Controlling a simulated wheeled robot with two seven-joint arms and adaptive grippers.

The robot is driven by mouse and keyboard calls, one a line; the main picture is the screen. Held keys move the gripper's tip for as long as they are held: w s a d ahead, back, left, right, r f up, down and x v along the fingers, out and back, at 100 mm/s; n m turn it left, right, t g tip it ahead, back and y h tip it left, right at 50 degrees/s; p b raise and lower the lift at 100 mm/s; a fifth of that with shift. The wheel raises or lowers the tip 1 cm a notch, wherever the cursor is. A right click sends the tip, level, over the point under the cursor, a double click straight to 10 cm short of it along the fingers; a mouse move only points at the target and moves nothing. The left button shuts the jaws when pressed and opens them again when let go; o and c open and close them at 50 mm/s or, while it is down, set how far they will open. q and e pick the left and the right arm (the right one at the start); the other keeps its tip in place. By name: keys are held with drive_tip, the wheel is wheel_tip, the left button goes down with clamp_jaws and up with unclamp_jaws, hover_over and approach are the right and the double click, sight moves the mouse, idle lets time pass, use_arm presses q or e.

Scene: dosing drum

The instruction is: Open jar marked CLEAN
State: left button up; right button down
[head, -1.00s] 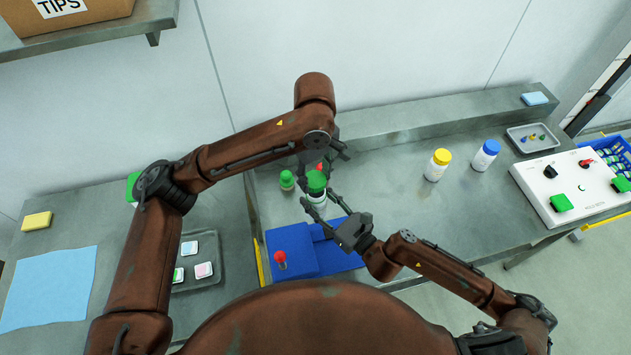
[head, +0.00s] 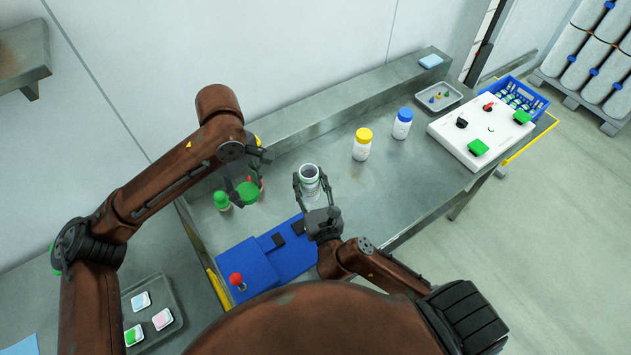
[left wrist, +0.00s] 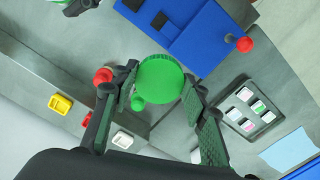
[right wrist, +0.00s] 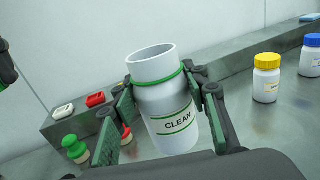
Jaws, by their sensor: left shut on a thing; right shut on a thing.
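The jar marked CLEAN (right wrist: 177,112) is white with green bands, and its mouth is open with no lid on it. My right gripper (head: 311,188) is shut around its body; the jar also shows in the head view (head: 310,175). The jar looks slightly tilted in the right wrist view. The green lid (head: 247,193) is apart from the jar, to its left. My left gripper (head: 242,180) is shut on this lid, which shows as a round green disc in the left wrist view (left wrist: 160,78).
A blue fixture (head: 265,262) with a red knob lies in front. Yellow-capped (head: 362,146) and blue-capped (head: 402,124) jars stand to the right, before a white control box (head: 480,132).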

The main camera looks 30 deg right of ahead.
sight(247, 191)
drive_tip(key=shift+s+d+m+h, duration=0.2)
drive_tip(key=shift+d+m+h, duration=0.1)
drive_tip(key=shift+d, duration=0.35)
use_arm(q)
drive_tip(key=shift+f, duration=0.15)
use_arm(e)
drive_tip(key=shift+w+d+f+h, duration=0.1)
drive_tip(key=shift+d+f+h, duration=0.05)
drive_tip(key=shift+d+h, duration=0.15)
use_arm(q)
drive_tip(key=shift+f+b, duration=0.65)
drive_tip(key=shift+w+f+b, duration=0.1)
drive_tip(key=shift+f+b, duration=0.45)
drive_tip(key=shift+f, duration=0.1)
drive_tip(key=shift+f+b, duration=0.45)
drive_tip(key=shift+f, duration=0.1)
use_arm(e)
drive_tip(key=shift+w+d+f, duration=1)
drive_tip(key=shift+w+f, duration=1.05)
drive_tip(key=shift+f, duration=0.1)
drive_tip(key=shift+w+d+f, duration=1.05)
drive_tip(key=shift+w+f, duration=1)
drive_tip(key=shift+f, duration=0.1)
drive_tip(key=shift+w+d+f, duration=1)
drive_tip(key=shift+w+f, duration=1.05)
drive_tip(key=shift+f, duration=0.1)
drive_tip(key=shift+r, duration=0.1)
drive_tip(key=shift+s, duration=0.1)
